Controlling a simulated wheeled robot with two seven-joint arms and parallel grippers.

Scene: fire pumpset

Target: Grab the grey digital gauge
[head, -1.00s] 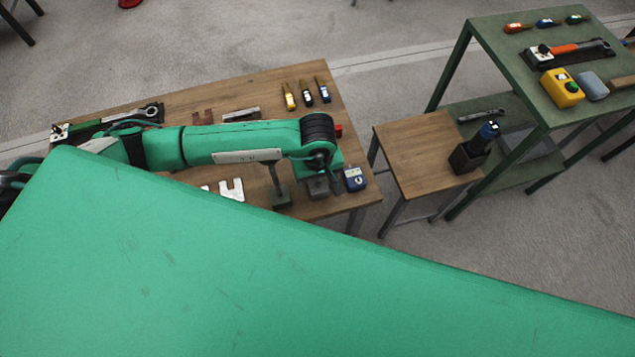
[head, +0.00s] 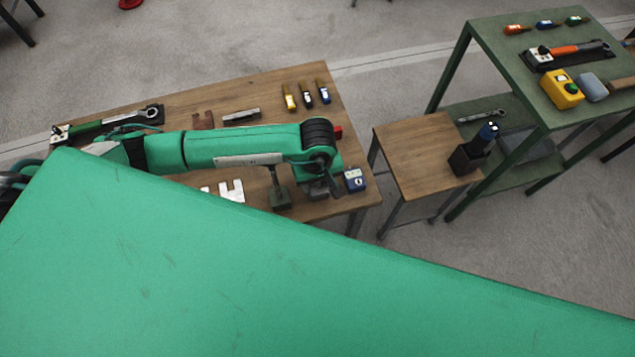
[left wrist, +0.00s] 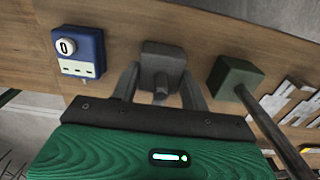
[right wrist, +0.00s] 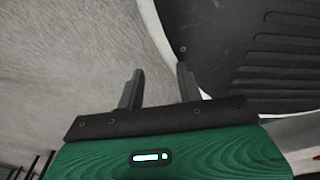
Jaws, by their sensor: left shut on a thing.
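The grey digital gauge (left wrist: 163,62) is a small dark grey block with a stem in the left wrist view. It is on the wooden table, between the fingers of my left gripper (left wrist: 161,85), which is shut on it. In the head view my left gripper (head: 333,186) reaches down at the table's right end, and the gauge (head: 318,189) shows only partly beside it. I cannot tell whether the gauge is clear of the tabletop. My right gripper (right wrist: 160,85) is open and empty in the right wrist view, its fingers apart.
A blue and white device (left wrist: 78,50) sits close beside the gauge. A green-grey block with a rod (left wrist: 235,77) stands on the other side. A small wooden stool (head: 415,150) is to the right.

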